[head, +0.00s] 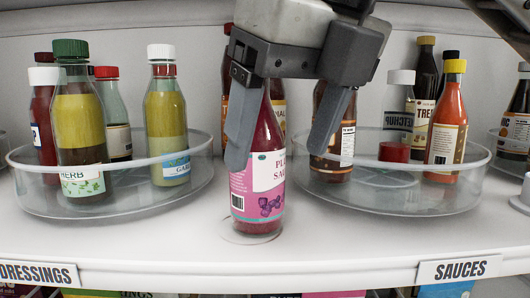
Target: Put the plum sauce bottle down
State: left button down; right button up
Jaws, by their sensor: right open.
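The plum sauce bottle (258,190), dark magenta with a pink and white label, stands upright on the white shelf (150,240), between two clear round trays. My right gripper (278,158) comes down from above and is open. Its left finger overlaps the bottle's left side in the picture, and its right finger is to the right of the bottle, with a visible gap. The bottle's top is hidden behind the gripper. My left gripper is not in view.
The left clear tray (135,208) holds several dressing bottles. The right clear tray (400,203) holds several sauce bottles and a red-capped item. Shelf labels read DRESSINGS (38,274) and SAUCES (459,270). The shelf's front strip is clear.

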jog(key=s+d+b, duration=0.2)
jog(key=s+d, duration=0.3)
jog(key=s, duration=0.3)
jog(key=shift+d, duration=0.2)
jog(key=shift+f, duration=0.1)
